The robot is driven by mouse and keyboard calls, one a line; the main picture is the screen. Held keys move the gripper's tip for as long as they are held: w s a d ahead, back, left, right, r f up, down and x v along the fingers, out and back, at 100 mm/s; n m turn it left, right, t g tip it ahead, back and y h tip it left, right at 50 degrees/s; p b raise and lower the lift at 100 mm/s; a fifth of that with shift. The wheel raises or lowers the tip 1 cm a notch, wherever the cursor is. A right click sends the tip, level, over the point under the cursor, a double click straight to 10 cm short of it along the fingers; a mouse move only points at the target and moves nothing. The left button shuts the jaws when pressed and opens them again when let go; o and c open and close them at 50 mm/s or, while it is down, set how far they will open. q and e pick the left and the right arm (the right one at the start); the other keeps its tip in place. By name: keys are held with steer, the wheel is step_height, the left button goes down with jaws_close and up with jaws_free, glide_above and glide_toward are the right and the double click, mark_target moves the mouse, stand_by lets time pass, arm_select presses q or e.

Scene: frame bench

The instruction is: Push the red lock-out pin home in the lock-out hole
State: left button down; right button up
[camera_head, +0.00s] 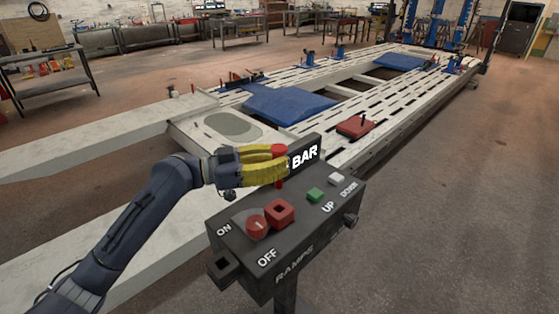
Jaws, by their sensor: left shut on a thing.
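My left gripper (281,161) is shut on the red lock-out pin (279,150) and holds it upright above the black control box (310,254). The pin's red head shows above the yellow fingers, and a short red piece shows below them. A red square block (280,212) with a dark opening sits on the box top, below and apart from the pin; it looks like the lock-out hole. A round red switch (256,226) sits to its left, between the ON and OFF labels. My right gripper is not in view.
A green UP button (315,195) and a white DOWN button (336,179) are on the box's right side. A BAR sign (304,156) stands at its back, partly hidden by the gripper. A long ramp frame (395,107) lies behind. The floor at right is clear.

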mark_target(280, 189)
arm_select(q)
steer(key=shift+f, duration=2.85)
steer(key=shift+f, duration=1.85)
steer(key=shift+r, duration=0.2)
steer(key=shift+r, duration=1.25)
steer(key=shift+d+f, duration=0.1)
steer(key=shift+f, duration=0.35)
stand_by(1.4)
